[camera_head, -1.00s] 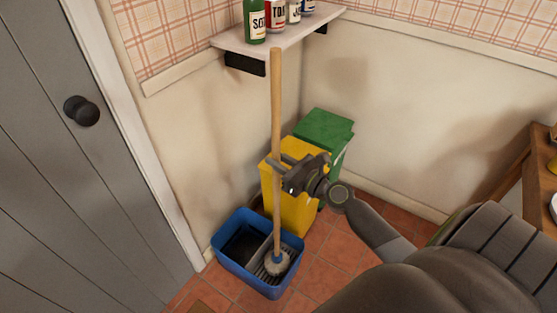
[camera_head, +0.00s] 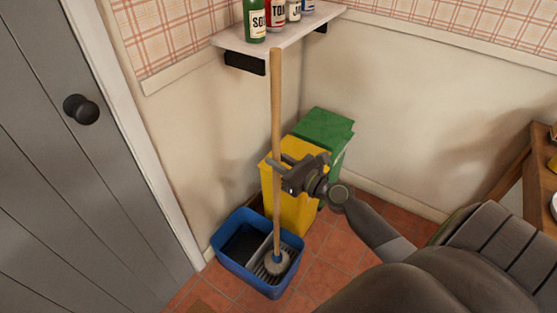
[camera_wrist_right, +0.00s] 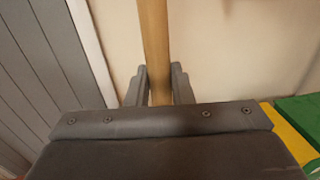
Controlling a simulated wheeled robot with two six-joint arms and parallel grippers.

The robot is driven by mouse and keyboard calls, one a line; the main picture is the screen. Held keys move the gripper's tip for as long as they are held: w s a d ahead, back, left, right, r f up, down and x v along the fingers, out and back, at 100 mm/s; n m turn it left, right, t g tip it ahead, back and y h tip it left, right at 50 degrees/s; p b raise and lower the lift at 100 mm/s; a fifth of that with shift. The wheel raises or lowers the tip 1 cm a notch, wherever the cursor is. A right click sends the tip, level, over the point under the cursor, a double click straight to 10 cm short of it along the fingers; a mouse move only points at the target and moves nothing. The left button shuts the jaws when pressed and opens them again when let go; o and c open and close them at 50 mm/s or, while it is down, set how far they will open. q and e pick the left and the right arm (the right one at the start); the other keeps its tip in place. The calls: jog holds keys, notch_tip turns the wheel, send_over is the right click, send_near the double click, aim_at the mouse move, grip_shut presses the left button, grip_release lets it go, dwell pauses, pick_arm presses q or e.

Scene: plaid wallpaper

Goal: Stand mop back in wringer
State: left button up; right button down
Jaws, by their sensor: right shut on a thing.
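The mop (camera_head: 276,110) has a long wooden handle and a grey-white round head. It stands nearly upright, with its head (camera_head: 277,263) at the grey ribbed wringer (camera_head: 259,262) in the right part of the blue bucket (camera_head: 232,264). I cannot tell whether the head rests on the wringer or hangs just above it. My right gripper (camera_head: 277,166) is shut on the handle about midway up. In the right wrist view the handle (camera_wrist_right: 154,45) runs between the two fingers (camera_wrist_right: 159,86). My left gripper is not in view.
A yellow bin (camera_head: 293,208) and a green bin (camera_head: 326,127) stand behind the bucket. A shelf (camera_head: 285,42) with several bottles is close to the handle's top. A grey door (camera_head: 70,190) is at the left, a wooden table (camera_head: 530,165) at the right.

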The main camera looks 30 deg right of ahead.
jog(key=c, duration=1.2)
grip_release()
jog(key=shift+f, duration=0.15)
